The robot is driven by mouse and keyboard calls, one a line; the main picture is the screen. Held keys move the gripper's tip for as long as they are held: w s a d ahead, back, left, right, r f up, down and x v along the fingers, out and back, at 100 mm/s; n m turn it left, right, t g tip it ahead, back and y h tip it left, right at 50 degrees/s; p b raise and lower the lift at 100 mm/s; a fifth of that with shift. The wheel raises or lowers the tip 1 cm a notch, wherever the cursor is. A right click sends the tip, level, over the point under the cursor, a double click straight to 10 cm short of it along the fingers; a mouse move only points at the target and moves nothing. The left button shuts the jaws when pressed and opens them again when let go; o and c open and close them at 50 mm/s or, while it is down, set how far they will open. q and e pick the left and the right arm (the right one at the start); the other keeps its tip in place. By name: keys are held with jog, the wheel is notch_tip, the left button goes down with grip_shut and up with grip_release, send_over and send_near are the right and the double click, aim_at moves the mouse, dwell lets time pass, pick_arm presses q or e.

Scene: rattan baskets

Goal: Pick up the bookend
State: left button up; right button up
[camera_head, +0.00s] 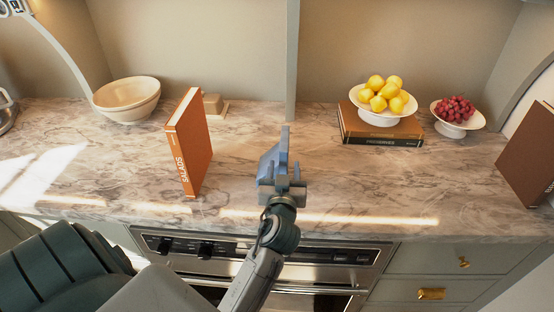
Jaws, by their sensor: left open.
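My right gripper is not in view.
An orange book (190,143) stands upright left of the gripper, with a beige block (213,104) behind it. Cream bowls (127,102) sit at the back left. Lemons, two stacked books (380,131) and a grape bowl (457,128) are at right. A brown book (529,157) stands far right.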

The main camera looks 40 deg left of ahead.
pick_arm(q)
jog(key=shift+w+a, duration=0.25)
jog(key=shift+w, duration=0.15)
jog(key=shift+w+a, duration=0.2)
jog(key=shift+w, duration=0.05)
jog(key=p+x, duration=0.3)
jog(key=x, duration=0.1)
jog(key=shift+a+r, duration=0.1)
jog(key=shift+w+a, duration=0.3)
jog(key=shift+w, duration=0.1)
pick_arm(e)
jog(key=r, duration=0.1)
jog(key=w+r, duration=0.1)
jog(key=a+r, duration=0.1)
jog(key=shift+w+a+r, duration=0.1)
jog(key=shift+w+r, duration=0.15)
pick_arm(q)
jog(key=shift+s+d, duration=0.1)
grip_shut()
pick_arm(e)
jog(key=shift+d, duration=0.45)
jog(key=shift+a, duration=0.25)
